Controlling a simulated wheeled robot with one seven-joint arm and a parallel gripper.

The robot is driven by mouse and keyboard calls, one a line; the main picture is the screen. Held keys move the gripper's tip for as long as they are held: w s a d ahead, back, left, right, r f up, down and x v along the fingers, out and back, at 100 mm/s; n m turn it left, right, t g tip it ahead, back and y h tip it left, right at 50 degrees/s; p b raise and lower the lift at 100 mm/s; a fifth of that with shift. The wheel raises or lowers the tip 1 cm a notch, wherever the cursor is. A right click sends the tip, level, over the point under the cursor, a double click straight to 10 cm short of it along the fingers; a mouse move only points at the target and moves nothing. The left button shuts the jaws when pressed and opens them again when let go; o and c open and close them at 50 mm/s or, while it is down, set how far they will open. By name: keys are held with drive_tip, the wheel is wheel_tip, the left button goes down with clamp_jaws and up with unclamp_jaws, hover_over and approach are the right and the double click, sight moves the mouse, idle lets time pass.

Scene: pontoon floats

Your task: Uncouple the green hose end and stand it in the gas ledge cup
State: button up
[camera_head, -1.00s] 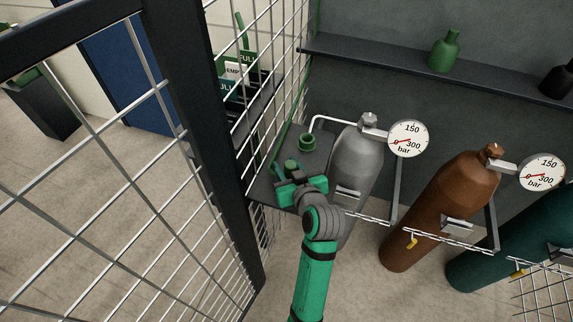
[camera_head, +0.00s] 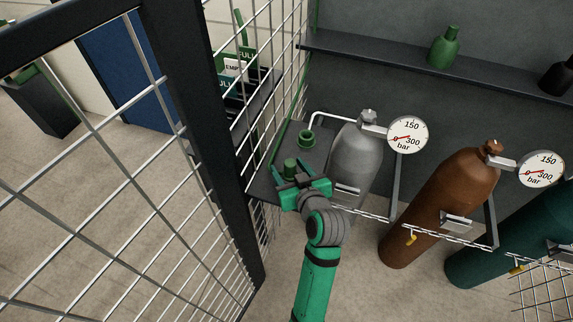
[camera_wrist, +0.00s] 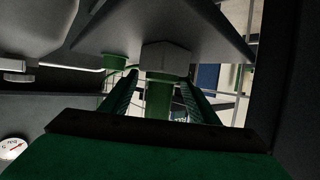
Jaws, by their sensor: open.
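The green hose end (camera_head: 290,167) stands upright on the dark gas ledge (camera_head: 262,188), at the left of the grey cylinder. In the wrist view the hose end (camera_wrist: 158,97) meets a grey hex fitting (camera_wrist: 167,56). My gripper (camera_head: 291,178) is open at the hose end. In the wrist view its two fingers (camera_wrist: 160,88) lie one on each side of it; I cannot tell whether either touches. A green ring-shaped cup (camera_head: 307,138) sits farther back on the ledge and also shows in the wrist view (camera_wrist: 115,62).
A mesh fence with a dark post (camera_head: 205,120) stands close on the left. The grey cylinder (camera_head: 356,158) with a gauge (camera_head: 408,135) stands just right of the ledge. A brown cylinder (camera_head: 440,205) is farther right. A white pipe (camera_head: 330,115) arches behind the cup.

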sight(292, 175)
drive_tip(key=v, duration=0.8)
drive_tip(key=shift+s, duration=0.2)
drive_tip(key=shift+d, duration=0.1)
